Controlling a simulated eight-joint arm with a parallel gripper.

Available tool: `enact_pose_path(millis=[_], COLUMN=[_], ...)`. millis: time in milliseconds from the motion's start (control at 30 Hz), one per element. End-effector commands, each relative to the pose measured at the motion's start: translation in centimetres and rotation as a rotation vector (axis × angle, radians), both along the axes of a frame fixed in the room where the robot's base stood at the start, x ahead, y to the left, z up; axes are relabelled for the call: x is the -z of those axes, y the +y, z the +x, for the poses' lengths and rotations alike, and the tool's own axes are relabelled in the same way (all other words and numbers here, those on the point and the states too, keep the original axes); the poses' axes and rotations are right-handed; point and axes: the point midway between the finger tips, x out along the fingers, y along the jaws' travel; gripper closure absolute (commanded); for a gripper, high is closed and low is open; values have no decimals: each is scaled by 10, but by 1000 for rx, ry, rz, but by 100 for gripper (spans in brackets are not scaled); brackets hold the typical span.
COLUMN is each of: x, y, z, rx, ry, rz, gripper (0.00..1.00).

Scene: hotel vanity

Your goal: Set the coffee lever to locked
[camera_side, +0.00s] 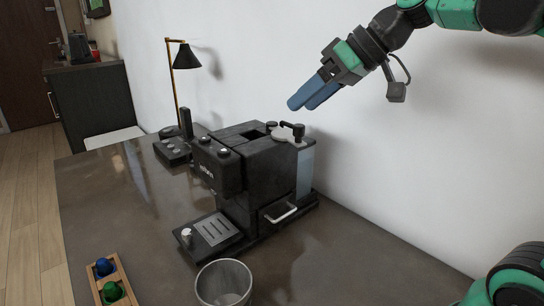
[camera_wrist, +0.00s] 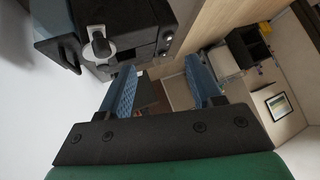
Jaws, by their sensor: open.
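The black coffee machine (camera_side: 262,180) stands on the dark counter. On its top is a light grey round plate with a short dark lever (camera_side: 293,129). The plate and a knob-like dark lever part (camera_wrist: 101,44) also show in the wrist view at upper left. A silver bar handle (camera_side: 281,213) is on the machine's near side. I cannot tell which position the lever is set to. My gripper (camera_side: 307,101) has blue fingers and is in the air above and right of the machine, apart from it. It is open and empty in the wrist view (camera_wrist: 160,66).
A wooden tray (camera_side: 122,281) with blue and green capsules and a grey cup (camera_side: 224,284) stand in front. A black lamp (camera_side: 184,60) and a dark phone-like device (camera_side: 174,148) stand behind the machine. The white wall (camera_side: 350,150) is close behind. Counter at left is clear.

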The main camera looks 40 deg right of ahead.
Motion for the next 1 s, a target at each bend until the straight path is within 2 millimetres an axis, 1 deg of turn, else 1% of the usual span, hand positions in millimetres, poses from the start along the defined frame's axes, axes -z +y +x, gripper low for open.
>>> enact_pose_path(millis=[100, 167, 233, 333, 433, 467, 500, 600, 700, 800, 900, 1000], x=[2, -1, -6, -17, -29, -27, -14, 12, 36, 55, 70, 77], y=[-8, -14, -24, -43, -64, -66, -64, -63, -63, -62, -63, -61], z=[14, 21, 26, 30, 26, 26, 27, 27, 27, 27, 27, 28], rx=[-67, -104, -137, -163, -158, -159, -166, -168, -168, -168, -168, -169], ry=[-128, -229, -370, -592, -827, -861, -849, -845, -844, -844, -844, -843], rz=[81, 119, 150, 161, 133, 125, 129, 130, 130, 130, 131, 132], gripper=[42, 42, 42, 42, 42, 42, 42, 42, 42, 42, 42, 42])
